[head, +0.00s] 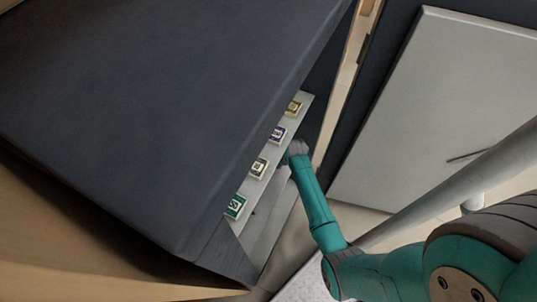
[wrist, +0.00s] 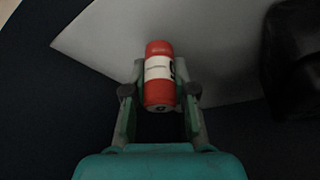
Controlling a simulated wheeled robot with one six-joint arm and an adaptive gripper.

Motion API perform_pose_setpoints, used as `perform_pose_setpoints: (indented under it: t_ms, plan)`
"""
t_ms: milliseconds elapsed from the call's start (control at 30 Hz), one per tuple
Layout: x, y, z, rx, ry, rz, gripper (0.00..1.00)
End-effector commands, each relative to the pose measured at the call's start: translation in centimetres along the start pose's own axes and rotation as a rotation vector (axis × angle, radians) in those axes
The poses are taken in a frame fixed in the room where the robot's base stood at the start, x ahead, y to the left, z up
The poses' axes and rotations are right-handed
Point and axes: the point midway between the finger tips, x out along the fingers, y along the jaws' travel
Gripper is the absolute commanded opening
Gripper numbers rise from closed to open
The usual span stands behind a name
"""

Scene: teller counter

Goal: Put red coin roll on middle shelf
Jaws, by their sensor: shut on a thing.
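The red coin roll (wrist: 159,52) has a white band with a dark mark and lies lengthwise between the fingers of my gripper (wrist: 160,92) in the wrist view. The gripper is shut on it. A pale shelf-like surface (wrist: 215,30) lies beyond and under the roll; I cannot tell whether the roll touches it. In the head view my gripper (head: 296,149) reaches into the open side of a dark cabinet and hides the roll. A pale shelf (head: 306,100) there carries a row of tags, and another pale shelf surface (head: 262,232) shows below. I cannot tell which is the middle one.
The dark counter or cabinet top (head: 150,90) overhangs the shelves. Gold (head: 293,108), purple (head: 277,134), pale (head: 258,168) and green (head: 235,206) square tags line the shelf. A grey door-like panel (head: 430,120) stands right. A black object (wrist: 293,60) is right in the wrist view.

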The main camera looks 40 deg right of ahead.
Motion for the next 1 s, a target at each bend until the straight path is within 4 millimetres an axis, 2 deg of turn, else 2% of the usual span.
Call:
perform_pose_setpoints:
  t_ms: [33,100,333,467,700,1000]
  plan:
    - [0.4,0.0,-1.3,-0.002,0.002,0.0,0.0]
    - [1.0,0.0,-2.7,-0.001,0.003,0.001,0.0]
    - [2.3,0.0,-5.6,-0.001,0.001,0.0,0.0]
    - [2.7,0.0,-5.9,0.001,0.0,0.0,0.0]
    - [5.3,0.0,-4.7,0.0,-0.001,0.0,0.0]
    - [5.7,0.0,-4.6,0.0,0.001,0.0,0.0]
